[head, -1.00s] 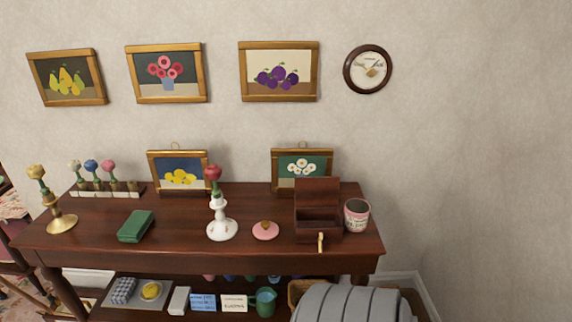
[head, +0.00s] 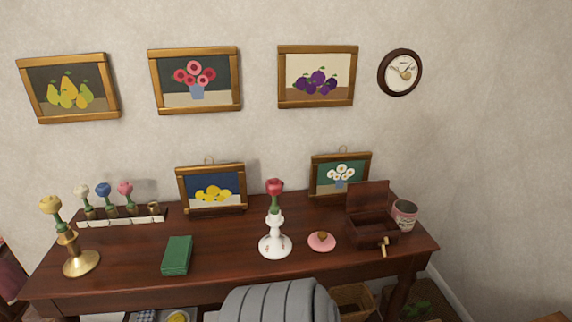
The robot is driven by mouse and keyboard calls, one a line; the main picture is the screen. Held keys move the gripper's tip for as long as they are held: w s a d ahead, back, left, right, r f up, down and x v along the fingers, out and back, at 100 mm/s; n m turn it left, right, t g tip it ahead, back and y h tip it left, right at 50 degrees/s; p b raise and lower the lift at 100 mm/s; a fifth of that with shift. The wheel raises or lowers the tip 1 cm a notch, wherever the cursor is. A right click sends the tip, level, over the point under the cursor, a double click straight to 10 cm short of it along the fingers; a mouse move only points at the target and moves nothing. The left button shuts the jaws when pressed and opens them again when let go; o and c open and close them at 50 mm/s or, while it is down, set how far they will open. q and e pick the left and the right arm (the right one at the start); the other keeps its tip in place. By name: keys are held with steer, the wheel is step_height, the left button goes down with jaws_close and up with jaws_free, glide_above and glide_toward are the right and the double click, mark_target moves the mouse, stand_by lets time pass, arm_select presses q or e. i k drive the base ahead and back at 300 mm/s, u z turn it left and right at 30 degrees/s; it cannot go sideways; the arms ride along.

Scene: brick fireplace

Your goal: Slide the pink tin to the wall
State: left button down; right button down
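The pink tin (head: 404,215) is a small open-topped cup with a pink and white label. It stands upright at the right end of the dark wooden table (head: 225,240), just right of an open wooden box (head: 372,229). The wall (head: 480,160) rises behind the table, and a strip of tabletop seems to lie between it and the tin. Neither of my grippers is in view.
A pink dish (head: 321,241) lies left of the box. A white candlestick (head: 275,245) with a red flower stands left of it. A green book (head: 177,255) and a brass candlestick (head: 80,262) are farther left. Framed pictures (head: 341,176) lean at the back.

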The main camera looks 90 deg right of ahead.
mark_target(404, 215)
steer(key=i, duration=0.35)
steer(key=z, duration=3.7)
